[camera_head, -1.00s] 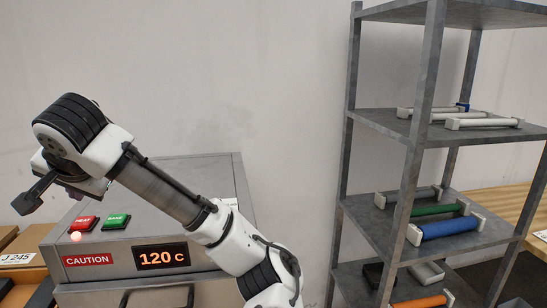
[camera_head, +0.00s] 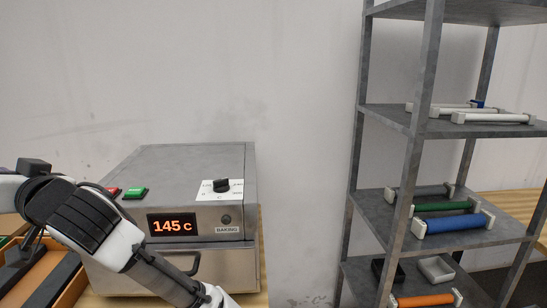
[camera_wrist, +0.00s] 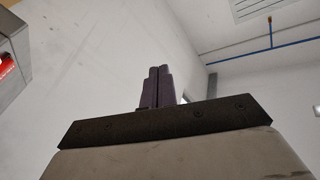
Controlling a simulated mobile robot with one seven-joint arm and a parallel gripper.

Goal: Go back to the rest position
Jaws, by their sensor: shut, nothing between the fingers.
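My gripper (camera_wrist: 158,88) shows in the wrist view as two dark purple fingers pressed together with nothing between them. They point up past bare wall toward the ceiling. In the head view my arm bends at the lower left, and I cannot make out the fingertips there. The arm covers the left front of a grey processor (camera_head: 185,158). The processor's display (camera_head: 172,226) reads 145 C. A green button (camera_head: 135,193) and a partly hidden red button (camera_head: 113,191) sit on its top left. A corner of a grey box with a red mark (camera_wrist: 6,65) shows in the wrist view.
A black knob (camera_head: 222,185) sits on a white dial, above a BAKING label. A grey metal shelf (camera_head: 395,120) on the right holds several coloured handled items. Wooden trays (camera_head: 50,275) lie at the lower left. Open space lies between processor and shelf.

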